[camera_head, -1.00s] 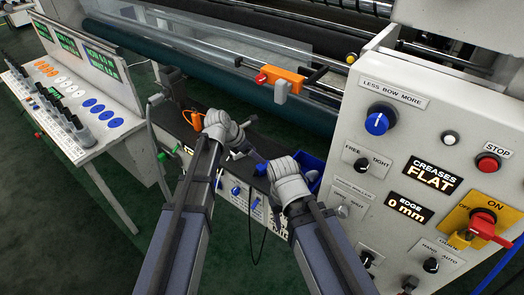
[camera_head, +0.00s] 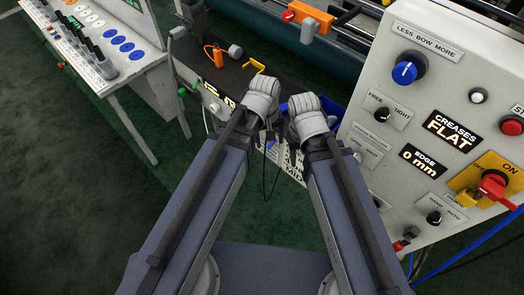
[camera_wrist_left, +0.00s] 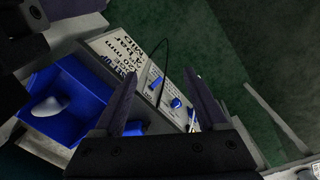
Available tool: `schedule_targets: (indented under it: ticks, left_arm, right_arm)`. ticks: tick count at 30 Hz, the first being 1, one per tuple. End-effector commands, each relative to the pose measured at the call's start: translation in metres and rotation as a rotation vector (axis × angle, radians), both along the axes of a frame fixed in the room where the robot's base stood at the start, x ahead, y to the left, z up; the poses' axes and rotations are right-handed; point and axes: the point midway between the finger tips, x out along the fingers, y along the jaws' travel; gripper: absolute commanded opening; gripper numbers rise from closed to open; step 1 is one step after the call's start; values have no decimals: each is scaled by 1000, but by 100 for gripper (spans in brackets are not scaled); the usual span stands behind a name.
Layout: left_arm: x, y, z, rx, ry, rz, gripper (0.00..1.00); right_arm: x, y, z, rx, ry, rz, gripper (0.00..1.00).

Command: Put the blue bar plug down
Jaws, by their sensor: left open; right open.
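The front panel (camera_wrist_left: 145,62) of the low bench carries several small blue pieces, including one near the cable (camera_wrist_left: 155,82) and a round one (camera_wrist_left: 176,103). Another blue piece (camera_wrist_left: 135,128) shows beside one finger. I cannot tell which is the blue bar plug. My left gripper (camera_head: 271,132) is open above this panel, and its two separated fingers (camera_wrist_left: 166,100) show nothing held between them in the left wrist view. My right gripper (camera_head: 288,150) is open, close to the right of the left one. The hands hide much of the panel in the head view.
A blue tray (camera_head: 301,100) with a pale object (camera_wrist_left: 48,106) stands beside the hands. A black cable (camera_head: 268,185) hangs below. The control cabinet (camera_head: 440,75) bounds the right.

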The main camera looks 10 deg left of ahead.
Motion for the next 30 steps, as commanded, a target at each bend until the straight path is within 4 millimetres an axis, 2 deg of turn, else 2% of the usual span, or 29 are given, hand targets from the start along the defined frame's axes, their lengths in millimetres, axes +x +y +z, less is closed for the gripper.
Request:
schedule_targets:
  ticks: [1, 3, 6, 9, 14, 30]
  left_arm:
    - [-18, 3, 0, 38, 6, -130, 74]
    - [-32, 7, -1, 84, 17, -298, 74]
    - [-46, 12, 0, 132, 34, -480, 74]
    - [-54, 15, 0, 159, 48, -592, 74]
    - [-57, 17, 1, 173, 58, -653, 74]
    - [-57, 17, 1, 172, 56, -651, 74]
  right_arm:
    - [0, 0, 0, 0, 0, 0, 50]
    - [0, 0, 0, 0, 0, 0, 50]
    - [0, 0, 0, 0, 0, 0, 50]
    - [0, 0, 0, 0, 0, 0, 50]
    - [0, 0, 0, 0, 0, 0, 50]
    - [0, 0, 0, 0, 0, 0, 50]
